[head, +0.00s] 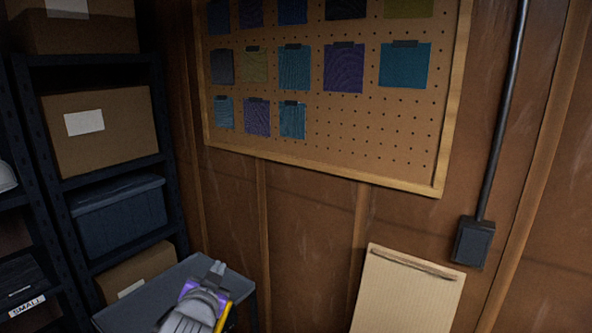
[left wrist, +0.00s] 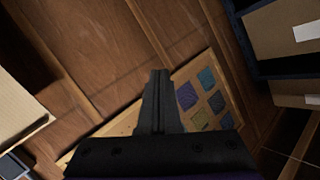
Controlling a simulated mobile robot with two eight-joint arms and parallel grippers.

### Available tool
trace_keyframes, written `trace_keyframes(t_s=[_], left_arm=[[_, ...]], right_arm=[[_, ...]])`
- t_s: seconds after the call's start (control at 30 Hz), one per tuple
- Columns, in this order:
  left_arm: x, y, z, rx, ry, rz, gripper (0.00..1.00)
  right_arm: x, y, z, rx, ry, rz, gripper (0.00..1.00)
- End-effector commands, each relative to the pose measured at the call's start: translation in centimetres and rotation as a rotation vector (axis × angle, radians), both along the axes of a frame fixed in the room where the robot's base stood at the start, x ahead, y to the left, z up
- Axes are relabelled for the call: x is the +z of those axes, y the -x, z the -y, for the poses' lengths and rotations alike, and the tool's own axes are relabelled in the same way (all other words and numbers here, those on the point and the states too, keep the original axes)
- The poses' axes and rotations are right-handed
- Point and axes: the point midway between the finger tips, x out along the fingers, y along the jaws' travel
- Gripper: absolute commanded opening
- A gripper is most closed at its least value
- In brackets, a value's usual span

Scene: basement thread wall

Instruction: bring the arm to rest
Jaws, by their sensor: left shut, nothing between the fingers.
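My left gripper (head: 217,271) shows at the bottom of the head view, in front of a grey surface. Its fingers are together with nothing between them. In the left wrist view the closed fingers (left wrist: 158,100) point toward the wall and pegboard. My right gripper is in neither view.
A pegboard (head: 400,140) with several fabric swatches hangs on the wooden wall. A dark shelf rack (head: 105,60) with cardboard boxes and a blue-grey bin (head: 120,212) stands at the left.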

Motion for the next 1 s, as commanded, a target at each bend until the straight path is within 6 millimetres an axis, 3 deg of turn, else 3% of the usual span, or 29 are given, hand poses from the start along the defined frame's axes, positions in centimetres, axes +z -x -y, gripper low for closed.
trace_keyframes(t_s=[0.03, 0.13, 0.3, 0.5, 0.7, 1.0], left_arm=[[-2.3, 2.5, -0.9, 0.042, 0.041, -0.073, 0.0], [-7.0, 7.1, -2.1, 0.116, 0.127, -0.229, 0.0], [-14.5, 15.2, -2.4, 0.202, 0.26, -0.482, 0.0], [-20.4, 22.4, -1.3, 0.242, 0.367, -0.697, 0.0], [-22.2, 24.8, -0.7, 0.251, 0.403, -0.774, 0.0], [-22.2, 24.8, -0.7, 0.251, 0.403, -0.776, 0.0]], right_arm=[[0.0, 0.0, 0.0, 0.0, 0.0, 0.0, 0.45], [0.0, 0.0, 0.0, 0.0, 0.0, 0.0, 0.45], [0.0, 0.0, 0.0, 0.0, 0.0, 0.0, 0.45], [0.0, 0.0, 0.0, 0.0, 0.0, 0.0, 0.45], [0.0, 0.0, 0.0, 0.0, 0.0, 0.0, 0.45], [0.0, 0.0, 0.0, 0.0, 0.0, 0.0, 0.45]])
